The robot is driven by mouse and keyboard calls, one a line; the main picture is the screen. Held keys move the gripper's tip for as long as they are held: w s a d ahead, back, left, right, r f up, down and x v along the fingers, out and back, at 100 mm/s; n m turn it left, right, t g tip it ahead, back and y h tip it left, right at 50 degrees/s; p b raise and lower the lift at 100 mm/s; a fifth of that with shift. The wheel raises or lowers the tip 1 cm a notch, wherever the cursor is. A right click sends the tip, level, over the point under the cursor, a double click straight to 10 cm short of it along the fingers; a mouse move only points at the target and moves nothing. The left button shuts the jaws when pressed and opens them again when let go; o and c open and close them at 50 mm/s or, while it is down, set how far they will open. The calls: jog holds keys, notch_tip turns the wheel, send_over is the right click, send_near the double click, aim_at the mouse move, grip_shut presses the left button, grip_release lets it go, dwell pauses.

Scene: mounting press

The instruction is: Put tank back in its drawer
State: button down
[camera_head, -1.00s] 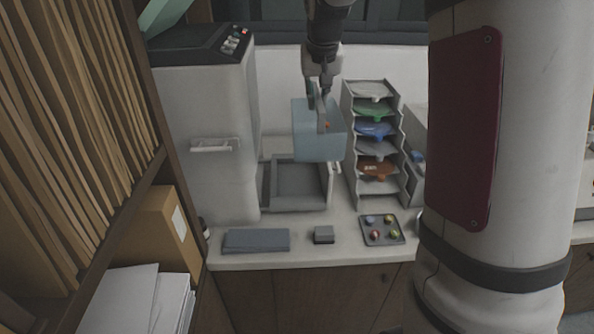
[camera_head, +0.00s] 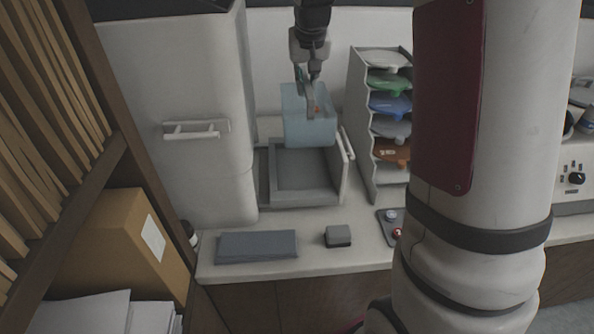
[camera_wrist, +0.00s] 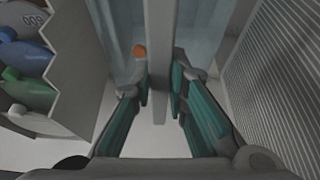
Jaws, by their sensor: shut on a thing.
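The tank (camera_head: 309,127) is a translucent pale blue box with a grey handle and a small orange spot. My gripper (camera_head: 309,92) is shut on the tank's handle from above. The tank is upright, directly above the open drawer (camera_head: 344,185); its lower edge is at the drawer's back part, and I cannot tell whether it touches. The drawer is grey and pulled out from the white machine at left. In the wrist view, my gripper's teal fingers (camera_wrist: 163,88) are on both sides of the handle, with the tank (camera_wrist: 203,45) beneath.
The white press (camera_head: 190,165) stands left of the drawer. A rack (camera_head: 361,130) of coloured items stands close at right.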

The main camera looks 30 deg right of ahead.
jog(key=x, duration=0.2)
jog(key=b+x, duration=0.1)
jog(key=x, duration=0.1)
jog(key=a+b+x, duration=0.1)
jog(key=x, duration=0.1)
jog(key=shift+s+f, duration=0.2)
jog(key=shift+f, duration=0.2)
notch_tip(320, 180, down, 10)
jog(key=shift+f, duration=0.25)
jog(key=c, duration=1.6)
grip_release()
jog(key=shift+o, duration=0.2)
